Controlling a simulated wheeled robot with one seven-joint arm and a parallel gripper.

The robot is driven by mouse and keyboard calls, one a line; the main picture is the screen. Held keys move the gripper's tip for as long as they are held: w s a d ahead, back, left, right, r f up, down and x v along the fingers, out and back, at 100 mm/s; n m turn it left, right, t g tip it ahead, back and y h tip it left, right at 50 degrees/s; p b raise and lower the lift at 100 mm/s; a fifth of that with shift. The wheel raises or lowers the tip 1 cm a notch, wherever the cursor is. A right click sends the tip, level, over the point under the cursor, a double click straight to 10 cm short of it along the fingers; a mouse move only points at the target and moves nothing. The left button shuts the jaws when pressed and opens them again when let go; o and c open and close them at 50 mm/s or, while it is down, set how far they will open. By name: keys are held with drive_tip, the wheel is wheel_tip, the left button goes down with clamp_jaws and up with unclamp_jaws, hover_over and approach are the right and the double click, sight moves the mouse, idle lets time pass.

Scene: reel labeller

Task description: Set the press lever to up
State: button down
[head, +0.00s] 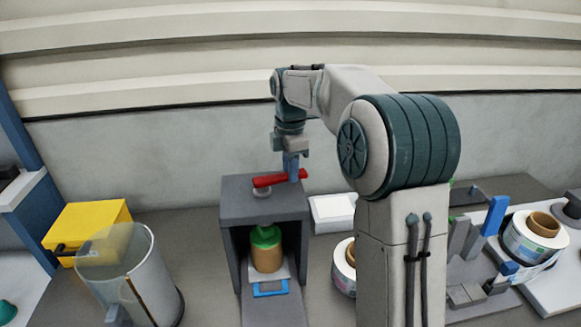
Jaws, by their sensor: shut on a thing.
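The press lever is a red bar (272,181) on top of the dark grey press housing (236,203). It lies close to level, with its right end a little higher than its left. My gripper (293,176) points down from above and is shut on the lever near its right end. The fingers partly hide that part of the lever. Inside the open front of the press, a green-topped tan cylinder (267,256) stands on a light plate, with a blue handle (270,289) in front.
A yellow box (90,226) and a clear cylinder (121,270) stand at the left. A white tray (332,209) lies right of the press. Label reels (535,237) and a grey fixture with blue parts (495,215) are at the right. My arm hides part of the bench.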

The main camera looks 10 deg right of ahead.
drive_tip(key=c, duration=1.1)
unclamp_jaws()
drive_tip(key=shift+a, duration=0.15)
drive_tip(key=shift+r, duration=0.3)
wheel_tip(320, 180, up, 13)
drive_tip(key=shift+r, duration=0.1)
drive_tip(key=s+d+f+m+t+b, duration=0.1)
drive_tip(key=s+f+m, duration=0.5)
drive_tip(key=s, duration=0.3)
drive_tip(key=s+d+f+m+t+b, duration=0.1)
drive_tip(key=s+d+f+m, duration=0.1)
drive_tip(key=s+f+m, duration=0.4)
drive_tip(key=s+d+f+m+t+b, duration=0.1)
drive_tip(key=s+f+m, duration=0.6)
drive_tip(key=s, duration=0.6)
drive_tip(key=shift+s+d+m+t, duration=0.25)
drive_tip(key=shift+s+m+t, duration=0.15)
drive_tip(key=shift+m, duration=0.2)
